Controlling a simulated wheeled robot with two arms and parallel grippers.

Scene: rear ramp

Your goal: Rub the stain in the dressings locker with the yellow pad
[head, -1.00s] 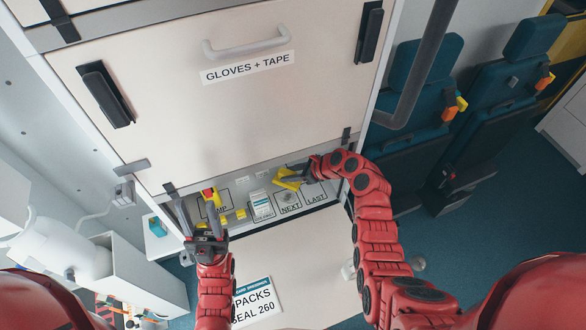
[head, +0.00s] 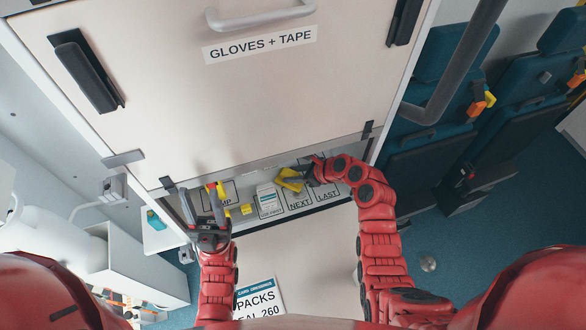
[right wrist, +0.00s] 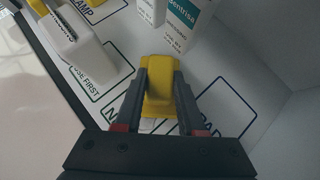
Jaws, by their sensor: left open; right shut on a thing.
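The yellow pad (head: 291,180) is inside the open dressings locker (head: 322,212), above the outlined space marked NEXT. My right gripper (head: 307,177) reaches in from the right and is shut on the pad. In the right wrist view the pad (right wrist: 158,88) sits between both fingers, low over the marked locker floor. I cannot tell whether it touches the floor. No stain shows clearly; the pad and gripper hide part of the floor. My left gripper (head: 203,193) is open and empty at the left end of the locker opening.
A white item (right wrist: 80,45) shows in the right wrist view. The closed gloves and tape door (head: 240,105) hangs above; a lowered white panel (head: 315,265) lies in front.

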